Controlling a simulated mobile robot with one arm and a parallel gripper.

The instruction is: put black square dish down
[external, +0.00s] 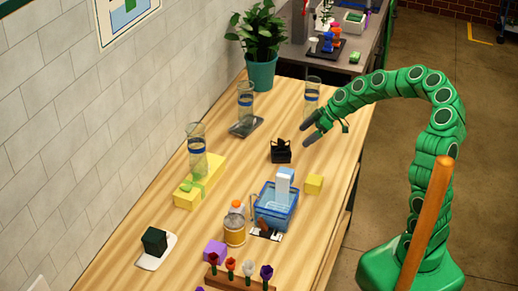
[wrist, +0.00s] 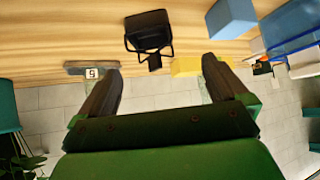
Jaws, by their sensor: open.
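My gripper (external: 307,131) is in the air over the back right part of the wooden table, its fingers spread and empty. In the wrist view the two dark fingers (wrist: 160,70) are wide apart with nothing between them. A small black open-topped piece with upright parts (external: 281,152) sits on the table, left of and below the gripper in the external view. It also shows beyond the fingertips in the wrist view (wrist: 149,31), apart from them. A dark, flat, square dish (external: 243,130) lies further left, by a clear glass vase (external: 246,98). I cannot tell which is the task's dish.
Another glass vase (external: 312,90) stands close behind the gripper. A blue basket (external: 276,214), a yellow block (external: 314,184) and a jar (external: 234,230) are toward the front. A vase stands by a long yellow block (external: 188,196). A potted plant (external: 261,72) is at the back.

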